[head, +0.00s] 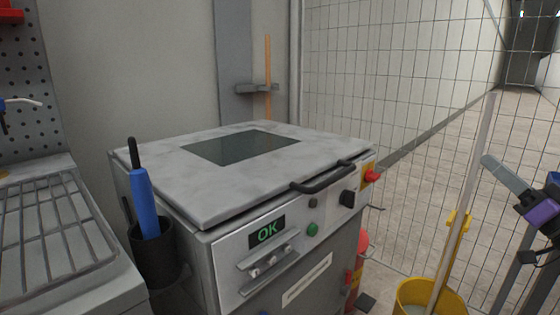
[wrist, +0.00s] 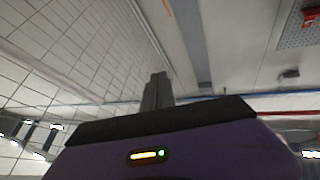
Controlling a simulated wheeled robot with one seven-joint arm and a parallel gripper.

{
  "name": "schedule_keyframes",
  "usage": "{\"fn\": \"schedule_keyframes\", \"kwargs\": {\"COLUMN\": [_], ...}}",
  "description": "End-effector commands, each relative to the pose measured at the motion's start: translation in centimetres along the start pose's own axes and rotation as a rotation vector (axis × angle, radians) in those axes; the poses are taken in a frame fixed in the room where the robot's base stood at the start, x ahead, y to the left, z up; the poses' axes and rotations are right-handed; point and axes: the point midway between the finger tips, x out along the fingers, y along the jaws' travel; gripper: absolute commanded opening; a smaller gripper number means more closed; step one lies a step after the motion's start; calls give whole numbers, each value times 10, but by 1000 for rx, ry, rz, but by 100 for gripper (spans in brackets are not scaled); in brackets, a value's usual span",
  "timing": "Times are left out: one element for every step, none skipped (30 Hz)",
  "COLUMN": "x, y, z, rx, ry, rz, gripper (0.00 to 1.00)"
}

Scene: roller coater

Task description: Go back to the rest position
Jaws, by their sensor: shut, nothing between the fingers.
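My gripper (head: 488,162) is at the right edge of the head view, in front of the mesh fence and well apart from the machine. Its grey fingers lie together as one narrow bar, with the purple wrist behind them. In the wrist view the gripper (wrist: 158,78) shows as a dark closed pair of fingers with nothing held. The grey machine (head: 150,180) stands in the middle of the head view with its lid down. Its display (head: 267,231) reads OK in green.
A yellow bucket (head: 405,290) with a long handle stands below my gripper. A mesh fence (head: 400,90) runs behind. A black holder (head: 153,262) with a blue-handled tool (head: 146,203) is at the machine's left. A grated bench (head: 60,235) is far left.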

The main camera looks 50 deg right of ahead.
Motion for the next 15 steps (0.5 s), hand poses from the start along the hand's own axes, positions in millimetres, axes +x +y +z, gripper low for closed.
{"fn": "schedule_keyframes", "kwargs": {"x": [0, -1, -1, -1, -2, -3, -4, -5, -7, -9, -11, -15, -18, -21, -26], "y": [7, 12, 18, 22, 25, 29, 31, 33, 34, 33, 32, 28, 24, 19, 11], "z": [7, 11, 18, 24, 32, 42, 51, 61, 76, 87, 99, 117, 130, 142, 159], "rx": [14, 21, 31, 39, 49, 58, 66, 72, 80, 84, 87, 90, 90, 87, 81], "ry": [3, 5, 8, 9, 9, 10, 8, 6, 0, -4, -9, -20, -28, -37, -49], "rz": [47, 77, 117, 147, 179, 220, 250, 279, 318, 346, 373, 408, 431, 453, 477], "gripper": [0, 0, 0, 0, 0, 0, 0, 0, 0, 0, 0, 0, 0, 0, 0]}}
